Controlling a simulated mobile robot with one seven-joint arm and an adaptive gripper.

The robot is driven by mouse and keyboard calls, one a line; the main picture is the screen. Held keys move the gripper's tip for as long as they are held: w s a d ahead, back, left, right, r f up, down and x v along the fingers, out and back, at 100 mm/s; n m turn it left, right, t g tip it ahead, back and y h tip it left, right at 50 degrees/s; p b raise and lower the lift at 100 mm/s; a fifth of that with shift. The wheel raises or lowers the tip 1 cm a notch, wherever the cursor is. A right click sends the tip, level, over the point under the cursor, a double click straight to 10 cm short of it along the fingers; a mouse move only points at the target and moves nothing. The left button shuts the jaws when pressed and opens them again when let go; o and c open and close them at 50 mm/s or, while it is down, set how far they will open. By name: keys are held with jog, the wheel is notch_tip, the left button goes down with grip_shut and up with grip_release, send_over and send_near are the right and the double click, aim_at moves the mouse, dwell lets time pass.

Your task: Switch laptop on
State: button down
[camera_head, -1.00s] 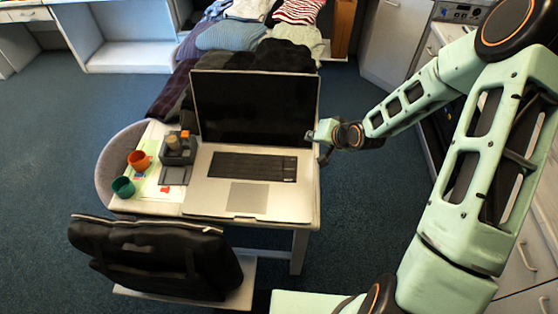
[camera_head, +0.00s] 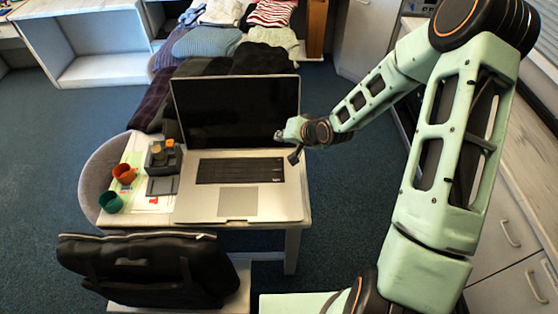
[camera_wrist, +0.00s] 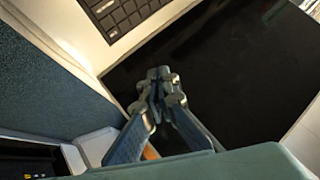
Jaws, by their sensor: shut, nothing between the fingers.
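The laptop (camera_head: 238,186) stands open on a small table, its screen (camera_head: 236,110) black. Its keyboard (camera_head: 240,169) is dark on a silver body. My gripper (camera_head: 294,157) is at the right edge of the laptop, near the hinge and the upper right corner of the keyboard deck. In the wrist view my gripper (camera_wrist: 160,80) is shut and empty, its fingertips in front of the black screen (camera_wrist: 235,65). A corner of the keyboard (camera_wrist: 122,14) shows at the top. I cannot tell whether the fingertips touch the laptop.
Left of the laptop are an orange cup (camera_head: 124,173), a green cup (camera_head: 110,202) and a grey block set (camera_head: 163,156). A black bag (camera_head: 150,268) lies at the table's front. Piled clothes (camera_head: 235,40) lie behind. Drawers (camera_head: 515,240) line the right side.

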jog(key=b, duration=0.6)
send_near(276, 156)
jog(key=x, duration=0.5)
jog(key=shift+w+a+r, duration=0.2)
jog(key=shift+w+a, duration=0.05)
jog(key=shift+w, duration=0.15)
jog(key=shift+f, duration=0.1)
jog(key=shift+f+b, duration=0.3)
jog(key=shift+b, duration=0.15)
jog(key=shift+f+b, duration=0.3)
jog(key=shift+f, duration=0.05)
dwell(0.6)
jog(key=shift+r, duration=0.15)
jog(key=shift+r+p, duration=0.55)
jog(key=shift+r, duration=0.05)
notch_tip(276, 156, up, 5)
jog(key=p, duration=0.4)
jog(key=shift+r, duration=0.1)
